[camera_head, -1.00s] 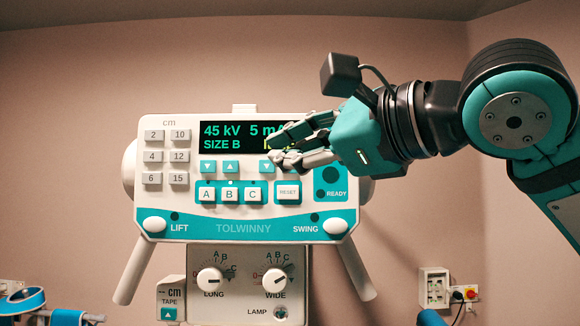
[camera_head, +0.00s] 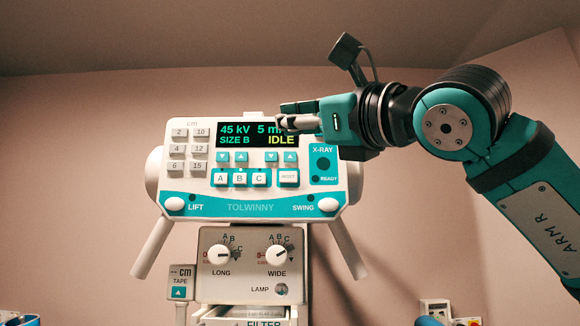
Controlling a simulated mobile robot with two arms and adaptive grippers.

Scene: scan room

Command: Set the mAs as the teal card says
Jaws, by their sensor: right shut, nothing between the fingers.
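The white and teal control panel (camera_head: 180,208) faces me. Its display (camera_head: 233,136) reads "45 kV", "5 m" with the rest of that line hidden by my gripper, "SIZE B" and "IDLE". Below the display are a left pair of down and up arrow keys (camera_head: 231,157) and a right pair (camera_head: 281,157). My right gripper (camera_head: 284,115) is shut and empty. It points left in front of the display's upper right corner, above the right arrow pair. I cannot tell if it touches the panel. My left gripper is not in view. No teal card is recognisable.
Keys A, B and C (camera_head: 239,178), a RESET key (camera_head: 288,177) and an X-RAY button (camera_head: 323,163) sit close together on the panel. LONG (camera_head: 218,255) and WIDE (camera_head: 277,255) knobs are below. A wall box (camera_head: 434,309) is at lower right.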

